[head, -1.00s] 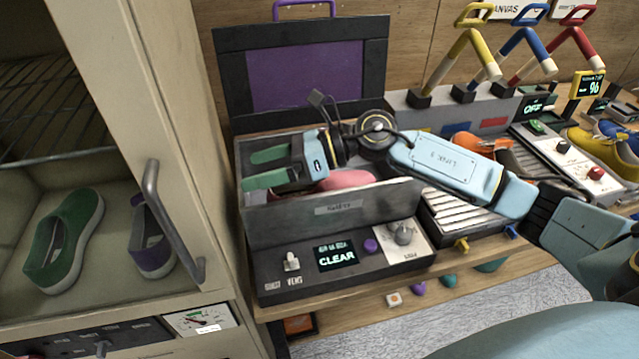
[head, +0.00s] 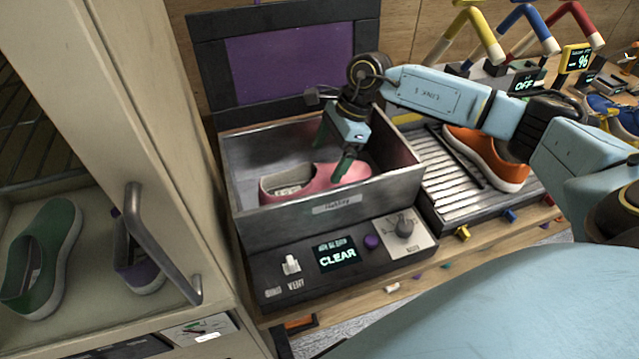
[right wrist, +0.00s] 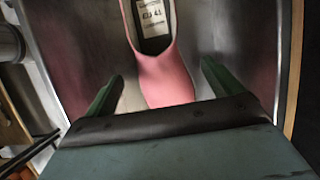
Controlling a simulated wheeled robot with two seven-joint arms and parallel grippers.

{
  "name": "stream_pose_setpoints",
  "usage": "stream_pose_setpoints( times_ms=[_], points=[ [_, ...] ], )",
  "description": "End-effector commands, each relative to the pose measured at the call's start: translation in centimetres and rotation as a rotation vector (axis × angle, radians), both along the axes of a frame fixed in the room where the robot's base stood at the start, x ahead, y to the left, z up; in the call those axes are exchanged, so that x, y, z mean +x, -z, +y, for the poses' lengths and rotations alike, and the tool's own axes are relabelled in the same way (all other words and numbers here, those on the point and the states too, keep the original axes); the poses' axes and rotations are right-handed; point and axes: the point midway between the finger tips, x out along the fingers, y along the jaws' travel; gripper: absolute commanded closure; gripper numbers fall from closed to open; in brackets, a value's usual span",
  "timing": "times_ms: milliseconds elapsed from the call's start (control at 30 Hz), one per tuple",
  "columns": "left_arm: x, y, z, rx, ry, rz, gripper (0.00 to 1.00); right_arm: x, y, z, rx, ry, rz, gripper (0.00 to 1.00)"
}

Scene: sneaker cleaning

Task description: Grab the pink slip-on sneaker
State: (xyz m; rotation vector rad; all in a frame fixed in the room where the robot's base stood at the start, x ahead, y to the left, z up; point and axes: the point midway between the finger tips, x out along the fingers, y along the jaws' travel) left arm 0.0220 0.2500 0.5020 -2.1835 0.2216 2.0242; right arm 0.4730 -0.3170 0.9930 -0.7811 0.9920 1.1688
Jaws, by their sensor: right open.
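The pink slip-on sneaker (head: 308,183) lies in the open grey metal box (head: 236,207) with its opening up and its toe to the right. In the right wrist view the sneaker (right wrist: 165,78) runs between the two green fingers, with a labelled insole showing. My right gripper (head: 335,150) points down into the box above the toe end of the sneaker. Its fingers (right wrist: 160,85) are open, one on each side of the toe, with gaps and no grip on it. The box's front wall hides the sneaker's lowest part. My left gripper is not in view.
The box's lid with a purple panel (head: 276,62) stands open behind. A control panel reading CLEAR (head: 338,256) is in front. A cabinet with a green shoe (head: 40,260) and a purple shoe stands left. An orange sneaker (head: 485,160) sits on a rack right.

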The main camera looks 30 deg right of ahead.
Motion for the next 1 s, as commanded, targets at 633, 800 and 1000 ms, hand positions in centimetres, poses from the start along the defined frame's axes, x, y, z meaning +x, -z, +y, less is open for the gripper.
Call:
stream_pose_setpoints(
  times_ms=[633,800,1000],
  points=[
    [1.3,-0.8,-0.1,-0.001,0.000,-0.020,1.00,0.3,5.3,2.2,0.001,0.002,0.000,0.09],
    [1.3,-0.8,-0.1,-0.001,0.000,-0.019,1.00,0.3,5.2,2.1,0.001,0.002,0.000,0.17],
    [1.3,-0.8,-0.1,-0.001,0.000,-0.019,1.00,0.3,5.2,2.1,0.001,0.002,0.000,0.43]
  ],
)
